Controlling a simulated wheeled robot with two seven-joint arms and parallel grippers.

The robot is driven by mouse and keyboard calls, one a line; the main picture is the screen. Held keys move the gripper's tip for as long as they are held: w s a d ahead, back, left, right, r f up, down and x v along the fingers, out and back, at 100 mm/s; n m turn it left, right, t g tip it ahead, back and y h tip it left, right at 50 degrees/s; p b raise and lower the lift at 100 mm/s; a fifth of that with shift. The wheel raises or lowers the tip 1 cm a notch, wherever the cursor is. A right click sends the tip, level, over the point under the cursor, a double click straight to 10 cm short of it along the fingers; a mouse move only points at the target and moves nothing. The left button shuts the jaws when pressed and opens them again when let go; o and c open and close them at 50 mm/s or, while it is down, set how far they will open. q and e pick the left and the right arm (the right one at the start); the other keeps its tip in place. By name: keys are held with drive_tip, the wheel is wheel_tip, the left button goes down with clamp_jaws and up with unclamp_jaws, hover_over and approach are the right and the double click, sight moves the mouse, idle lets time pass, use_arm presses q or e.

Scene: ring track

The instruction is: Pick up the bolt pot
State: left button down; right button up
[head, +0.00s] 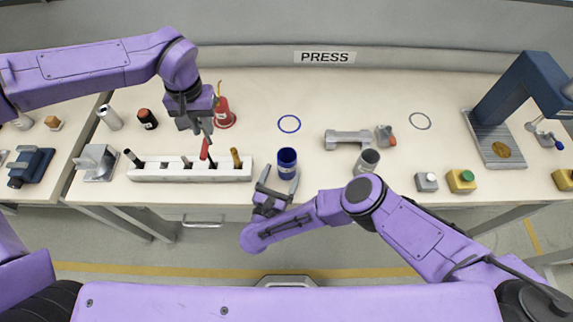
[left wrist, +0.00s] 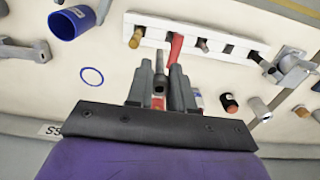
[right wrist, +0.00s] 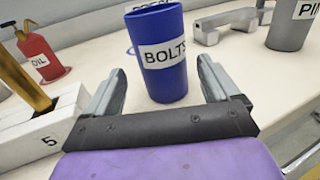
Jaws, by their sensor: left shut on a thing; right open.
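The bolt pot (head: 287,163) is a blue open-topped cup standing upright near the front edge of the bench. In the right wrist view the pot (right wrist: 163,55) shows its BOLTS label between the fingers. My right gripper (head: 280,182) is open and empty at the pot's front side, one finger to either side of it; I cannot tell whether they touch it.
A grey pot (head: 368,160) stands right of the blue one, with a grey fixture (head: 347,138) behind. A red oil can (head: 224,115) stands behind the rack. A blue press (head: 515,95) is at the right. Bench around the blue ring (head: 289,124) is clear.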

sight(290, 158)
drive_tip(key=x, duration=0.7)
drive_tip(key=shift+d+r, duration=0.1)
drive_tip(key=shift+r, duration=0.15)
drive_tip(key=c, duration=1)
